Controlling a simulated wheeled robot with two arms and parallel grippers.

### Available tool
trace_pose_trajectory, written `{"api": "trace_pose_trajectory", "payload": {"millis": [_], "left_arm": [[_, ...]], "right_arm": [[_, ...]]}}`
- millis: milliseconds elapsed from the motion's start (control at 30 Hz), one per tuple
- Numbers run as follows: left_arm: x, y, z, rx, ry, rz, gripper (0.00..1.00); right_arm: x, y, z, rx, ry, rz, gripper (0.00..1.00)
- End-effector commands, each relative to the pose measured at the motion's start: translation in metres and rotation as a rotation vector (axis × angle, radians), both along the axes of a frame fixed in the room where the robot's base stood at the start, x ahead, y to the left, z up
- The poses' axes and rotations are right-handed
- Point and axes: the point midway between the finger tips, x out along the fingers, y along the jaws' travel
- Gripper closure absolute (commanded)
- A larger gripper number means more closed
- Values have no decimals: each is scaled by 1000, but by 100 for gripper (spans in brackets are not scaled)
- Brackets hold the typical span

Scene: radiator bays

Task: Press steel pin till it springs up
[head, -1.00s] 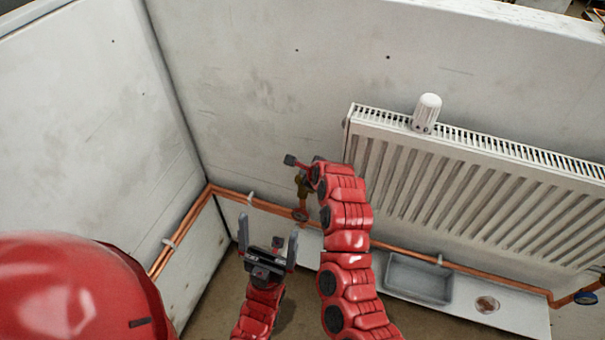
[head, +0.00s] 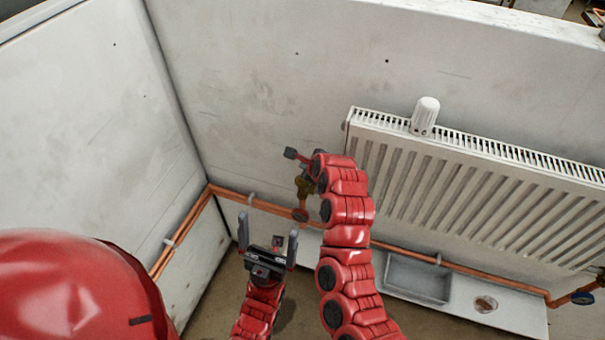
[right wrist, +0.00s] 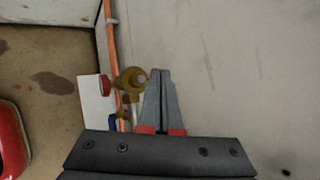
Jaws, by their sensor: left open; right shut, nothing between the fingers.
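A brass valve (head: 304,186) sits on the copper pipe by the wall, left of the radiator, partly hidden by my right arm. It also shows in the right wrist view (right wrist: 129,84). A pale round end, perhaps the steel pin (right wrist: 142,77), shows on it there; it is too small to tell if it is pressed in. My right gripper (right wrist: 161,73) is shut and empty, its tips just right of the valve; I cannot tell if they touch. My left gripper (head: 268,226) is open and empty, low in front of the pipe.
A white radiator (head: 470,190) hangs at right with a white thermostatic head (head: 425,116) on top. Copper pipe (head: 270,207) runs low along both walls. A blue-capped fitting (head: 584,298) is at far right.

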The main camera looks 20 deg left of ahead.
Motion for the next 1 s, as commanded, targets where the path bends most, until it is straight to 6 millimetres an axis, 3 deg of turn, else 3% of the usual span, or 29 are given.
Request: {"api": "trace_pose_trajectory", "payload": {"millis": [300, 1000], "left_arm": [[0, 0, 14, 0, 0, 0, 0], [0, 0, 13, 0, 0, 0, 0]], "right_arm": [[0, 0, 33, 0, -1, -1, 100], [0, 0, 33, -1, 1, 0, 100]]}}
